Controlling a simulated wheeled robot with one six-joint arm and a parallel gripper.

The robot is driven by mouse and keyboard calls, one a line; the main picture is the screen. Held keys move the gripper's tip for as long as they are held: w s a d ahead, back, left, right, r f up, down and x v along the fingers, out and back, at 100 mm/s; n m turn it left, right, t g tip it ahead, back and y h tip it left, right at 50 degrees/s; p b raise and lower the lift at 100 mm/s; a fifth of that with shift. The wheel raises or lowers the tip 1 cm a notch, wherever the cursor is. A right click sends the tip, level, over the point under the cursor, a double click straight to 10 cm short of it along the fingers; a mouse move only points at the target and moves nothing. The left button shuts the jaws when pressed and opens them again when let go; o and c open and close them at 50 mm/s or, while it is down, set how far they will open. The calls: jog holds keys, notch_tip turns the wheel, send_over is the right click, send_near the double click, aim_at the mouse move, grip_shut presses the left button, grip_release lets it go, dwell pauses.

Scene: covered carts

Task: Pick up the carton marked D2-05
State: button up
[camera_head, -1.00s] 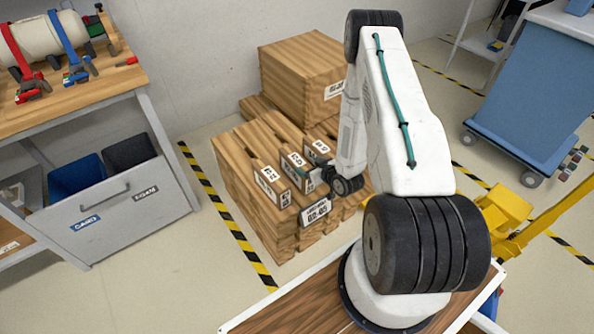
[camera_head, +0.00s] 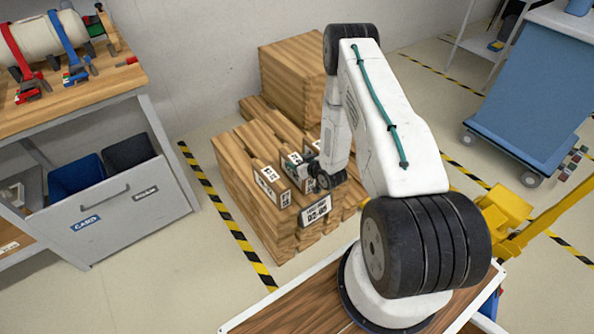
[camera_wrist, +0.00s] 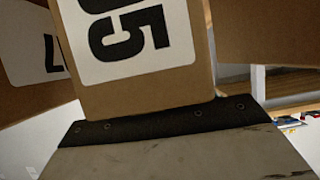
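The carton whose white label appears to read D2-05 (camera_head: 316,211) is at the front right of a low stack of brown, wood-grained cartons. My gripper (camera_head: 318,178) is at the top of the stack, just behind that label; its fingers are too small and hidden to make out there. In the wrist view, a brown carton end with a large "05" label (camera_wrist: 150,92) fills the upper middle. A grey plate of my gripper with a dark edge lies directly below it, close to or touching its lower edge. The other side of the gripper is not visible.
Neighbouring labelled cartons (camera_head: 268,183) stand close on the left, and a larger carton (camera_head: 285,85) rises behind. A workbench with a grey drawer unit (camera_head: 125,215) is at left. A blue cart (camera_head: 530,90) and yellow equipment (camera_head: 505,210) are at right. Striped tape marks the floor.

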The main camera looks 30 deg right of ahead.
grip_shut()
jog(key=shift+r, duration=0.15)
